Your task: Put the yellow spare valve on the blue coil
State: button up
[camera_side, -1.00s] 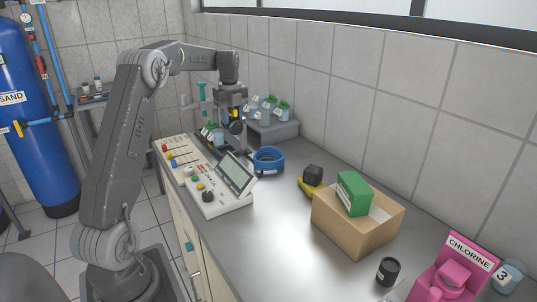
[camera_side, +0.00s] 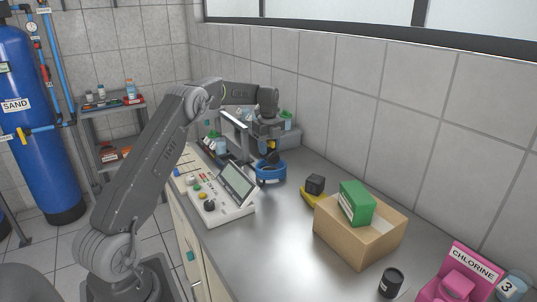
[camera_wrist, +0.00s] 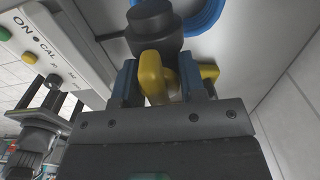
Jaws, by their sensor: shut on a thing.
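The yellow spare valve (camera_wrist: 152,78) has a black round end (camera_wrist: 150,22) and sits between the blue finger pads of my gripper (camera_wrist: 160,80) in the wrist view. The gripper is shut on it. In the side view my gripper (camera_side: 269,143) is above the blue coil (camera_side: 270,178), which lies on the steel counter. The dark lower end of the valve (camera_side: 271,157) is close over the coil's opening; I cannot tell whether it touches. Part of the coil (camera_wrist: 205,14) shows behind the valve in the wrist view.
A control panel (camera_side: 218,203) is left of the coil. A black block (camera_side: 315,184) with a yellow piece (camera_side: 311,198) and a cardboard box (camera_side: 345,235) holding a green carton (camera_side: 357,203) are to the right. Several bottles stand behind.

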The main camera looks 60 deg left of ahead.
jog(key=shift+f, duration=1.35)
jog(key=shift+f, duration=0.1)
jog(key=o, duration=1)
